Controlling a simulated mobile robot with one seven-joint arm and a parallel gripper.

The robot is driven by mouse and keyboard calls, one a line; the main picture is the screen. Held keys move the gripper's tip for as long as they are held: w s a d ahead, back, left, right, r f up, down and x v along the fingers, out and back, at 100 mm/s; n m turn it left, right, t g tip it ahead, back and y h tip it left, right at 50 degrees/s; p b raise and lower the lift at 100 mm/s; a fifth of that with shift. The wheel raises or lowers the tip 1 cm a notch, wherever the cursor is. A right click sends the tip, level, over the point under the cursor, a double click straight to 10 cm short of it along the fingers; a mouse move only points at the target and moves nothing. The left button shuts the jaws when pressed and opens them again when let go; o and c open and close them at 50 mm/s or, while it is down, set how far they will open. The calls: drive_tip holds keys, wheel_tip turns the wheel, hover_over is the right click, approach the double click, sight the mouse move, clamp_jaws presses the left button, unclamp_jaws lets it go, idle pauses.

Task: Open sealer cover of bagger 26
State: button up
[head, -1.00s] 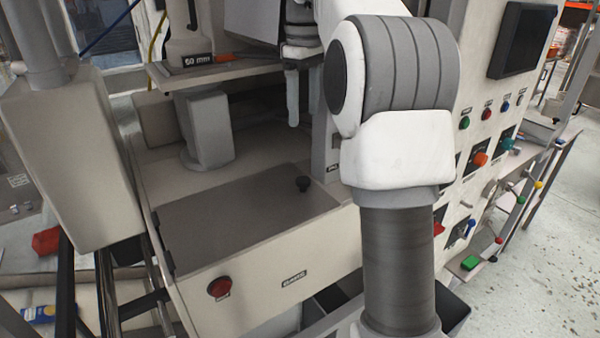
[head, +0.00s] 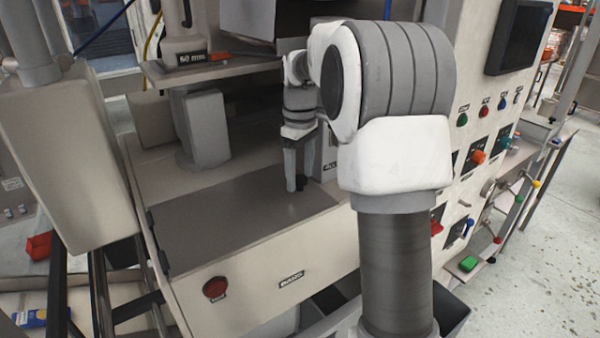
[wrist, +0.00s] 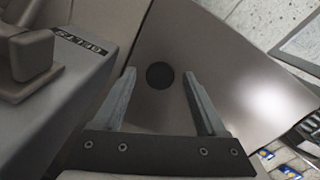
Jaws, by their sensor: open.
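The cover (head: 235,225) is a flat dark grey panel on top of the pale machine, lying flat; it also shows in the wrist view (wrist: 225,60). Its round black knob (wrist: 160,75) appears between my fingertips in the wrist view. My gripper (head: 296,187) is open and points down at the right part of the cover, fingers on both sides of the knob in the picture. In the wrist view my gripper (wrist: 158,76) holds nothing. In the head view the fingers mostly hide the knob. I cannot tell whether they touch it.
A red button (head: 215,288) and a small label plate are on the machine's front. A shelf (head: 220,70) overhangs the back. A grey block marked BELTS (wrist: 60,90) stands close left of my fingers in the wrist view. A control panel (head: 480,120) rises at right.

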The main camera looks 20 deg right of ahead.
drive_tip(key=shift+c, duration=0.2)
clamp_jaws()
idle(1.3)
